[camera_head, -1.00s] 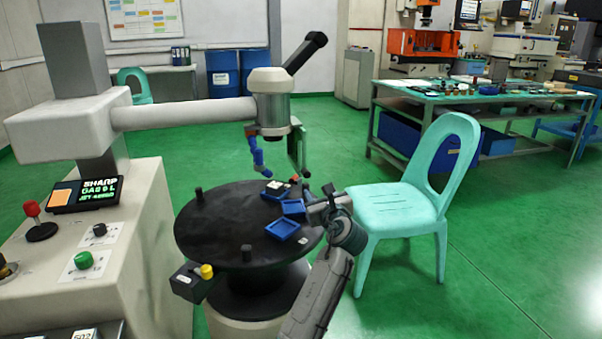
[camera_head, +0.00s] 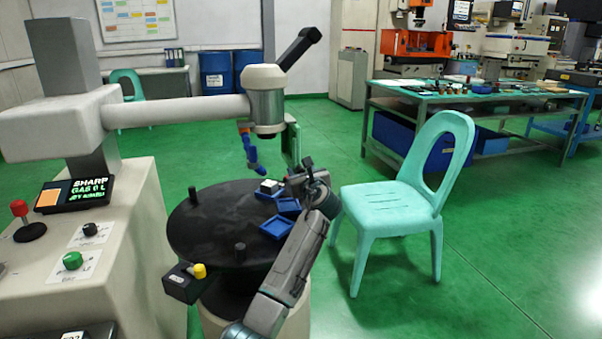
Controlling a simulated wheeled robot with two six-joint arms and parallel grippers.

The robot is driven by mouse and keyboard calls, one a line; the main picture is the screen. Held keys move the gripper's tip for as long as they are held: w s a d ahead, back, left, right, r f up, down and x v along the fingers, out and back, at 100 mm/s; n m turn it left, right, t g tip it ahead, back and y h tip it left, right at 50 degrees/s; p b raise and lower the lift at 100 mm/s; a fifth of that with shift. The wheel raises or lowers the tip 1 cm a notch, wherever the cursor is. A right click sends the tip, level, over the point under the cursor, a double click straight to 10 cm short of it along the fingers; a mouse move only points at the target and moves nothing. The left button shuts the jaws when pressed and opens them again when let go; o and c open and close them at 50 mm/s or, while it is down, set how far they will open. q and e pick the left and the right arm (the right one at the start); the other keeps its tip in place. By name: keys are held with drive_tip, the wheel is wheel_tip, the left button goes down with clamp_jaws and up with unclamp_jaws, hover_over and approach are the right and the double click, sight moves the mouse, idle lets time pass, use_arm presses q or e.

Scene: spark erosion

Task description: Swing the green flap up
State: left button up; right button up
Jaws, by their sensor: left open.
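The green flap (camera_head: 291,144) hangs upright, a narrow plate at the right side of the machine's grey cylindrical head (camera_head: 267,108). My left gripper (camera_head: 297,172) is open, just below and slightly right of the flap's lower edge. It appears close to the flap, but I cannot tell whether they touch. Its fingers are small and dark in this view, and nothing shows held between them. My right gripper is not in view.
A blue jointed nozzle (camera_head: 248,152) hangs left of the flap. The round black table (camera_head: 205,235) below carries blue trays (camera_head: 276,228) and black pegs. A turquoise chair (camera_head: 385,210) stands to the right. Green floor lies open beyond.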

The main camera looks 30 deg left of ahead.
use_arm(q)
clamp_jaws()
drive_tip(key=shift+d, duration=0.1)
